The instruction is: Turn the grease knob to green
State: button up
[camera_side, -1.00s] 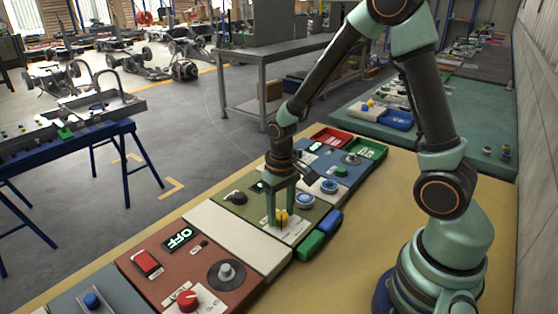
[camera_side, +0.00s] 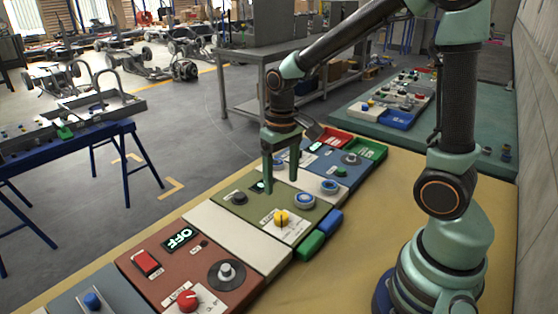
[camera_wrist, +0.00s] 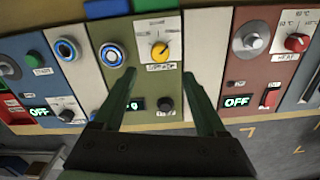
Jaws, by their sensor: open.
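The yellow knob (camera_side: 281,217) sits on a white plate on the olive panel. In the wrist view the yellow knob (camera_wrist: 159,50) shows beyond my fingertips, with a label beside it that is hard to read. Small marks surround the knob, but I cannot tell which one it points at. My gripper (camera_side: 280,183) hangs above the olive panel, behind the knob and clear of it. In the wrist view my gripper (camera_wrist: 160,75) is open, with nothing between its two fingers.
The olive panel also holds a black knob (camera_side: 239,198), a blue-ringed button (camera_side: 305,200) and a small green display. A red-brown panel (camera_side: 215,262) with an OFF display and a red knob (camera_side: 187,301) lies nearer. Green (camera_side: 310,245) and blue blocks sit at the bench side.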

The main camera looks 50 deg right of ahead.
jog(key=shift+r, duration=1.1)
jog(key=s+a+r+n+t, duration=0.1)
jog(key=s+r+n+t, duration=0.1)
jog(key=s+r+t, duration=0.3)
notch_tip(320, 180, up, 4)
jog(key=shift+s+a+f+t, duration=0.25)
jog(key=shift+s+a+t, duration=0.1)
jog(key=shift+s, duration=0.15)
